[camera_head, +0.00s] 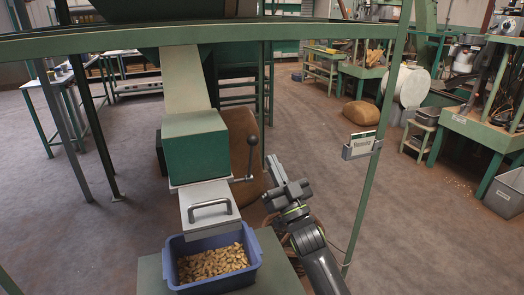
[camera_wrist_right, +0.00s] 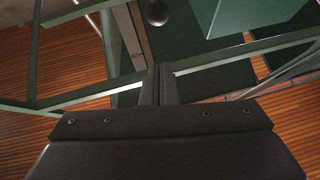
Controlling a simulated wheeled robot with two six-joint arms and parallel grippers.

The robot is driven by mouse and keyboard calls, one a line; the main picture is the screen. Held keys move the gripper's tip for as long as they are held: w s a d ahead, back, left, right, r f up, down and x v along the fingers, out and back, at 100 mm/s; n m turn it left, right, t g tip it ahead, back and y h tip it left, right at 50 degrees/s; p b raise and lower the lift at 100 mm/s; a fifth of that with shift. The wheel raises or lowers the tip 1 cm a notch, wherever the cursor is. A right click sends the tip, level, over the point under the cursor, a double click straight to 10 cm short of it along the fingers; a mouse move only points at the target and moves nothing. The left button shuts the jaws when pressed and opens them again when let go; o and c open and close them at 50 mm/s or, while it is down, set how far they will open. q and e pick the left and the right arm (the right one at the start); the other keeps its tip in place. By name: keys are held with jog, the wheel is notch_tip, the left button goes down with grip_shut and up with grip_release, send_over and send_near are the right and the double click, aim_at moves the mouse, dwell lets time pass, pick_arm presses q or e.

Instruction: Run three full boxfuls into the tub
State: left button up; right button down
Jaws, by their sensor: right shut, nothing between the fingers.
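A green box (camera_head: 195,145) sits under a pale chute (camera_head: 186,80). A lever with a black ball knob (camera_head: 252,140) stands upright at its right side; the knob also shows at the top of the right wrist view (camera_wrist_right: 157,12). Below the box is a pale flap (camera_head: 209,208) with a grey handle, looking closed. Under it a blue tub (camera_head: 262,262) holds many brown nuts (camera_head: 212,263). My right gripper (camera_head: 277,182) is to the right of the lever, apart from the knob. Its fingers (camera_wrist_right: 160,84) are shut and empty. My left gripper is not in view.
A green frame bar (camera_head: 300,32) crosses above, and a green post (camera_head: 377,150) with a card holder (camera_head: 360,146) stands at the right. A brown sack (camera_head: 242,150) is behind the lever. The tub rests on a green stand (camera_head: 150,272). Open floor lies to the right.

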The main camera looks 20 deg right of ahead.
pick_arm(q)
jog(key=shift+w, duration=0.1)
pick_arm(e)
jog(key=w+a+r, duration=0.1)
jog(key=w, duration=0.5)
jog(key=shift+a, duration=0.15)
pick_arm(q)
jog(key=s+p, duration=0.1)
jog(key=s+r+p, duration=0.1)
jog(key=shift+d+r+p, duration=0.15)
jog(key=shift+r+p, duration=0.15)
pick_arm(e)
jog(key=shift+w+r+g+h, duration=0.4)
jog(key=shift+w+r, duration=0.3)
jog(key=shift+r, duration=0.1)
